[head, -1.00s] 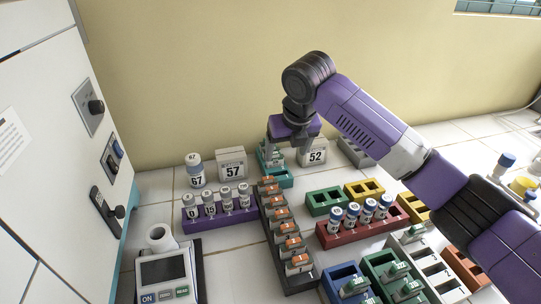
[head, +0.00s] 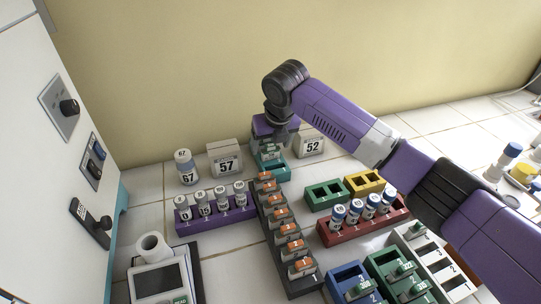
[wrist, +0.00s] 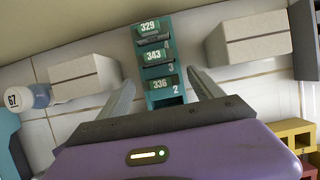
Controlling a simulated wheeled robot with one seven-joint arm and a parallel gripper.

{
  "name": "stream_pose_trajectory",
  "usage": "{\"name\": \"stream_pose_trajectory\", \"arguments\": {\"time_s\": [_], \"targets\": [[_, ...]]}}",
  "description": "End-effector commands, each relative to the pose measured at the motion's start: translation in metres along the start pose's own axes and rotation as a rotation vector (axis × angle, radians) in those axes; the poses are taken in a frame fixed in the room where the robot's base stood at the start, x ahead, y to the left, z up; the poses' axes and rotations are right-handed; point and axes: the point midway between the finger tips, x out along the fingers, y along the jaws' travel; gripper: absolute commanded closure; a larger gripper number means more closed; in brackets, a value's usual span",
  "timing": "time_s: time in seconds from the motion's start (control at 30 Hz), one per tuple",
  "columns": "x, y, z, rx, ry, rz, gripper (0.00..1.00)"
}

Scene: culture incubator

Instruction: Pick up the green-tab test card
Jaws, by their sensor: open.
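Three green-tab test cards, numbered 329 (wrist: 148,27), 343 (wrist: 154,57) and 336 (wrist: 160,85), sit in a row in a narrow teal rack (wrist: 176,101) in the wrist view. The slot digits 3 and 2 show beside two of them. My gripper (wrist: 160,82) is open, with one finger on each side of the rack near card 336, and nothing is held. In the head view my gripper (head: 270,143) is at the teal rack (head: 284,173) by the back wall and partly hides its cards. More green-tab cards stand in the green rack (head: 385,266) and the blue rack (head: 338,271).
White boxes marked 57 (head: 226,158) and 52 (head: 310,146) flank the teal rack. A dark rack of orange-tab cards (head: 281,226) runs forward from it. A purple vial rack (head: 215,219) lies left, a red one (head: 345,234) right. A reader (head: 158,278) is at front left.

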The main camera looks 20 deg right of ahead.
Motion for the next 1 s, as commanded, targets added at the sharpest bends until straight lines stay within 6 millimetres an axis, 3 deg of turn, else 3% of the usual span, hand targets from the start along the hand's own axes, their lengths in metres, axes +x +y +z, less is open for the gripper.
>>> {"name": "stream_pose_trajectory", "arguments": {"time_s": [0.33,0.67,1.0], "targets": [[0.0094,-0.0003,-0.0004,0.0,0.0,-0.001,0.25],[0.0091,-0.0002,-0.0003,0.0,-0.001,0.0,0.89],[0.0055,-0.0002,0.0016,0.0,-0.002,0.0,0.89]]}}
